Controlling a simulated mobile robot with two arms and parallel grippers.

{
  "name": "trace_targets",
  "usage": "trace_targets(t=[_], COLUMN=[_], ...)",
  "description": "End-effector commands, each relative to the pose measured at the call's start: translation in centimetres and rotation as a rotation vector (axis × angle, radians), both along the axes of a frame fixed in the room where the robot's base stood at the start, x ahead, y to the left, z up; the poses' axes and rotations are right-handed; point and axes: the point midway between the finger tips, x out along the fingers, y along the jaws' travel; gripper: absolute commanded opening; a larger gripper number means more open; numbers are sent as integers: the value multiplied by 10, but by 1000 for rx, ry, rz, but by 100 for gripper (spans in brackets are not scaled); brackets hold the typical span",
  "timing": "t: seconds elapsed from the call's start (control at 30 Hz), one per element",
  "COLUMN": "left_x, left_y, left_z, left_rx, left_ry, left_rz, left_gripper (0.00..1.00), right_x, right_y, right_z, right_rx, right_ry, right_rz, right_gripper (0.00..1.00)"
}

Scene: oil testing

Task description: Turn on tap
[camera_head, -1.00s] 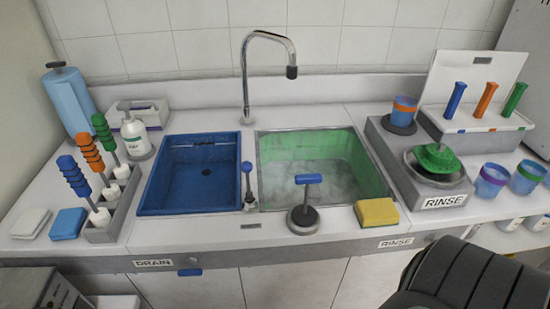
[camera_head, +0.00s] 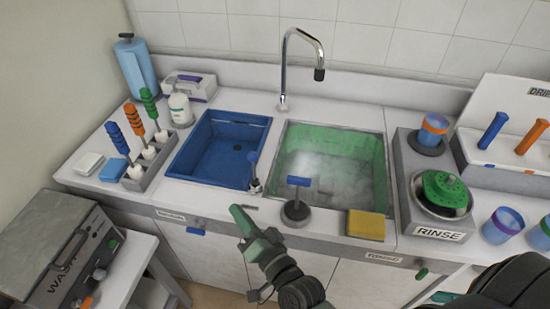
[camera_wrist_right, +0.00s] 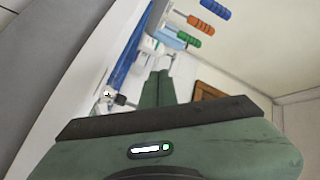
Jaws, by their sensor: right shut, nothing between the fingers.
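A chrome gooseneck tap (camera_head: 286,70) stands upright at the back of the counter, its spout arching right to a dark tip. No stream of water shows. A larger blue-topped T-handle (camera_head: 298,190) on a round dark base stands before the right basin. My right gripper (camera_head: 237,212) is shut and empty, in front of the counter's front edge, left of and below both levers. Its fingers show together in the right wrist view (camera_wrist_right: 157,82). My left gripper is out of view.
A blue basin (camera_head: 184,171) and a green-walled basin (camera_head: 386,165) sit in the counter. A yellow sponge (camera_head: 367,226) lies right of the T-handle. A brush rack (camera_head: 137,184) stands left. The wash machine (camera_head: 57,250) is at lower left.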

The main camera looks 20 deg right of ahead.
Motion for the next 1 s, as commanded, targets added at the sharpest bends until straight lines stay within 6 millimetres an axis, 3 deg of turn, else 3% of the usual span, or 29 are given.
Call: trace_targets(t=[0.27, 0.53, 1.0], left_x=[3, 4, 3], left_y=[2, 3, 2], left_z=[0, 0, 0], left_rx=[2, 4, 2], left_ry=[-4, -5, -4], left_rz=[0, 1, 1], left_gripper=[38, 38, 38], right_x=[9, 0, -5], right_y=[-27, -62, -70], right_z=[19, 24, 24], right_rx=[269, 480, 524], right_ry=[-163, -300, -333], right_rz=[-198, -396, -444], right_gripper=[0, 0, 0])
